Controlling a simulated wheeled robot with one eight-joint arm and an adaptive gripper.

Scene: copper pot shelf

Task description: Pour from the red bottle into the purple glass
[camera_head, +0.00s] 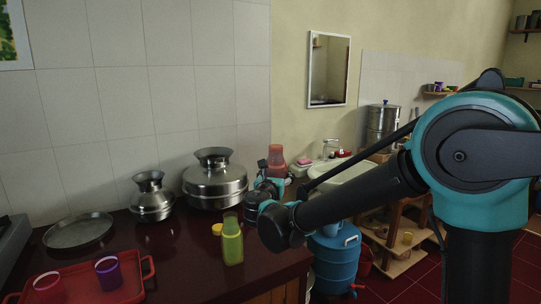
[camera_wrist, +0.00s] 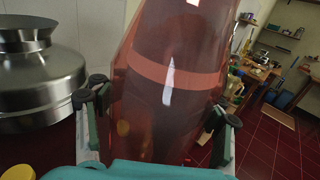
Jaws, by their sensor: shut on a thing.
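The red bottle (camera_head: 276,157) is translucent and roughly upright in the head view, raised above the right end of the dark counter. In the wrist view the bottle (camera_wrist: 168,85) fills the middle, between my fingers. My gripper (camera_head: 270,184) is shut on it; one finger shows on each side in the wrist view (camera_wrist: 155,112). The purple glass (camera_head: 108,273) stands upright on the red tray (camera_head: 136,284) at the front left of the counter, well to the left of my gripper. The bottle's lower part is partly hidden by my gripper in the head view.
A pink-red cup (camera_head: 47,286) shares the tray. A green bottle (camera_head: 232,240) and a yellow-lidded item (camera_head: 217,229) stand between the tray and my arm. Metal pots (camera_head: 215,182) (camera_head: 152,199) and a round metal plate (camera_head: 79,231) line the back. Bare counter shows right of the tray.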

